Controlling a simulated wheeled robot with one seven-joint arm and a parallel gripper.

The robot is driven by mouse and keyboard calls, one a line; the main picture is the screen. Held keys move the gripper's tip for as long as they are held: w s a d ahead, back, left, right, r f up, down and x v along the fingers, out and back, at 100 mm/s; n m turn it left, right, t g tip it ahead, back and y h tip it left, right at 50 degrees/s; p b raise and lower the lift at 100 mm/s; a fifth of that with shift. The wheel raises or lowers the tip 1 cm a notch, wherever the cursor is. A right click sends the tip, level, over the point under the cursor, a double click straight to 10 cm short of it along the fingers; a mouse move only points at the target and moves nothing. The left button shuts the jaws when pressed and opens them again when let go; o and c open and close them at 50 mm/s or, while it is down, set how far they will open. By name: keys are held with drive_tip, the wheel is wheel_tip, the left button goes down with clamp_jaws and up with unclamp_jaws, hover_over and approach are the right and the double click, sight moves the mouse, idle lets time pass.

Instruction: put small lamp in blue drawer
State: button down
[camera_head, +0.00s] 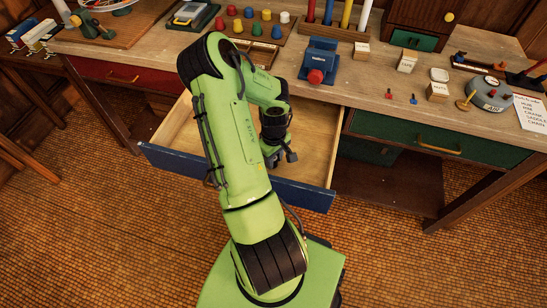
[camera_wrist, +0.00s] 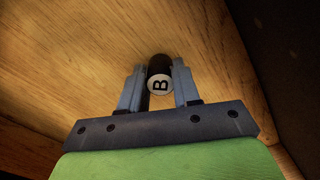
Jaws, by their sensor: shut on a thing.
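The blue drawer (camera_head: 308,197) is pulled open under the bench, its pale wooden inside showing. My gripper (camera_head: 280,158) is over the drawer's opening, towards its front right. In the wrist view my gripper (camera_wrist: 159,88) is shut on a small dark cylinder (camera_wrist: 160,64) with a white end marked "B", probably the small lamp. It stands between the two fingers against the drawer's wooden floor (camera_wrist: 80,60); I cannot tell whether it touches the floor. In the head view the held thing is hidden by my gripper.
The bench top (camera_head: 345,92) above holds coloured pegs, a blue device with a red knob (camera_head: 315,76), and small blocks. A green drawer (camera_head: 430,141) is shut at right, a red drawer (camera_head: 115,75) at left. The visible drawer floor looks empty.

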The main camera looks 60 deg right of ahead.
drive_tip(key=shift+f, duration=0.1)
drive_tip(key=c, duration=0.8)
unclamp_jaws()
wheel_tip(320, 180, up, 12)
drive_tip(key=p, duration=0.3)
drive_tip(key=w+a+r+n+t, duration=0.1)
drive_tip(key=w+a+r+t, duration=0.1)
drive_tip(key=w+a+r, duration=0.45)
drive_tip(key=w+a+r+n+t, duration=0.1)
drive_tip(key=w+a+r, duration=0.3)
drive_tip(key=a+r, duration=0.5)
drive_tip(key=s+a+r+n+t, duration=0.1)
drive_tip(key=s+a+r, duration=0.2)
drive_tip(key=a, duration=0.5)
drive_tip(key=s+a+r+n+t, duration=0.1)
drive_tip(key=s+a+r, duration=0.2)
drive_tip(key=s+a, duration=0.2)
drive_tip(key=a, duration=0.3)
drive_tip(key=shift+s+r+t, duration=0.15)
drive_tip(key=shift+r+t, duration=0.15)
drive_tip(key=shift+r, duration=0.05)
